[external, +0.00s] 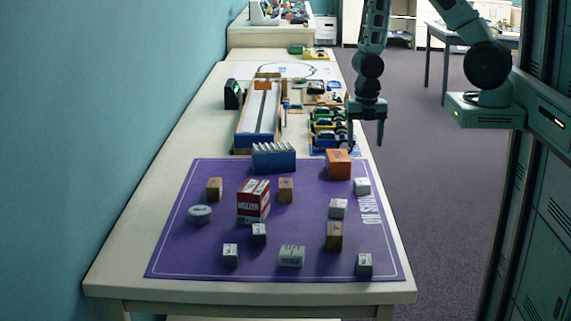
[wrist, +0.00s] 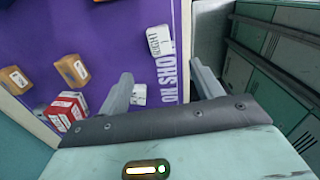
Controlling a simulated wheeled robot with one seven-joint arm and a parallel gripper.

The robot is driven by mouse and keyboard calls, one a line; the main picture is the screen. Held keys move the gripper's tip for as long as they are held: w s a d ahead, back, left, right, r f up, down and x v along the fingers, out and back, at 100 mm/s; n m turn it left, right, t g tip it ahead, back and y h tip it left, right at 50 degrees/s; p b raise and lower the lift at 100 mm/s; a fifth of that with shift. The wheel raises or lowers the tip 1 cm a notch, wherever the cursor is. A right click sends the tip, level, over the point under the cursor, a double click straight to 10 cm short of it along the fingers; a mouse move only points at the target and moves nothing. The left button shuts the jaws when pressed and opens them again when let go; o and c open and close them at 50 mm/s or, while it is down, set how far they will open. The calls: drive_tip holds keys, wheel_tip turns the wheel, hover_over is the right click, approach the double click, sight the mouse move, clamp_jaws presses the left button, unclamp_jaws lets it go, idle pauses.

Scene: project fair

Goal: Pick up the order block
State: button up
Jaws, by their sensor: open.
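Several small pale blocks with dark lettering lie on the purple mat (external: 205,255). They include one at the mat's upper right (external: 362,186), one below it (external: 338,208), a wider one near the front (external: 291,256) and one at the front right (external: 364,264). The lettering is too small to tell which is the order block. My gripper (external: 366,132) is open and empty, raised near the table's right edge beyond the mat. In the wrist view its fingers (wrist: 163,88) are spread, with a lettered white block (wrist: 159,40) ahead and another (wrist: 139,94) beside the left finger.
A red and white box (external: 253,202) stands mid-mat, with brown blocks (external: 214,189) and a round grey piece (external: 200,214) around it. An orange box (external: 338,164) and a blue ridged holder (external: 273,158) stand at the mat's far edge. Lockers (external: 540,220) are at right.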

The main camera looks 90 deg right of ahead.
hover_over(362, 181)
drive_tip(key=f, duration=0.8)
drive_tip(key=shift+s+a+b, duration=0.1)
drive_tip(key=shift+a+b, duration=0.1)
drive_tip(key=shift+b, duration=0.15)
drive_tip(key=shift+d+f+p, duration=0.15)
drive_tip(key=shift+f+p, duration=0.3)
drive_tip(key=shift+f, duration=2.45)
drive_tip(key=c, duration=1.1)
